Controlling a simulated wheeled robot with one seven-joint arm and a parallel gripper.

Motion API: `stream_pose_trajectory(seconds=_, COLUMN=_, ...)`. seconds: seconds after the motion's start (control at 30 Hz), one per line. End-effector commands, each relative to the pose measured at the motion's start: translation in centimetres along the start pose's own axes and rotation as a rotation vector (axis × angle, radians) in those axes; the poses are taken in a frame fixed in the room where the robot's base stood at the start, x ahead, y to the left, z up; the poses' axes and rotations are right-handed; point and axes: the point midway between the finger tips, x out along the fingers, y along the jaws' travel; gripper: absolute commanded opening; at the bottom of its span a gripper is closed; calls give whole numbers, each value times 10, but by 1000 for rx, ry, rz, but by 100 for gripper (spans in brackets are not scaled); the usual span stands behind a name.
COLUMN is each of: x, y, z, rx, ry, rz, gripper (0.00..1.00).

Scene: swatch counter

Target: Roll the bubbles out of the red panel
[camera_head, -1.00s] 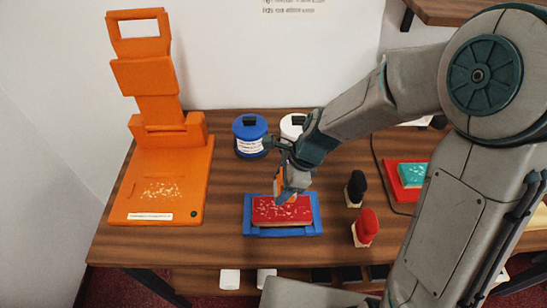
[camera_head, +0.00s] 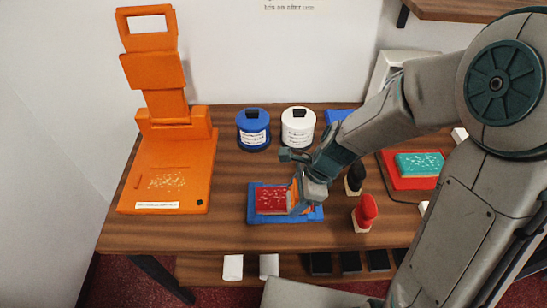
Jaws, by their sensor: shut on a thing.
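The red panel (camera_head: 270,199) lies in a blue tray (camera_head: 252,217) on the counter, with pale speckles on its visible surface. My gripper (camera_head: 299,196) is over the panel's right end, shut on an orange tool, likely the roller (camera_head: 293,194). Only a sliver of the tool shows. It is low at the panel, but I cannot tell whether it touches. The gripper and tool hide the panel's right end.
An orange stand (camera_head: 168,180) is at left. A blue jar (camera_head: 253,130) and a white jar (camera_head: 298,128) stand behind. A black-topped stamp (camera_head: 355,178) and a red-topped stamp (camera_head: 366,210) are at right, near a teal panel (camera_head: 419,164) on a red tray (camera_head: 398,182).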

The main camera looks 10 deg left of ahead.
Motion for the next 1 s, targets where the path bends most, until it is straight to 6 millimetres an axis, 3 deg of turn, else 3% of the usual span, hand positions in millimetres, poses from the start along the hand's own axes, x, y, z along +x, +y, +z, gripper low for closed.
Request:
stream_pose_trajectory(seconds=0.07, x=-6, y=0, z=2, rx=2, ry=-1, rz=2, gripper=35)
stream_pose_trajectory(seconds=0.17, x=-30, y=0, z=12, rx=0, ry=2, rz=-6, gripper=35)
stream_pose_trajectory(seconds=0.6, x=-65, y=0, z=24, rx=7, ry=1, rz=-4, gripper=35)
stream_pose_trajectory(seconds=1.0, x=-79, y=-1, z=29, rx=9, ry=1, rz=-5, gripper=35)
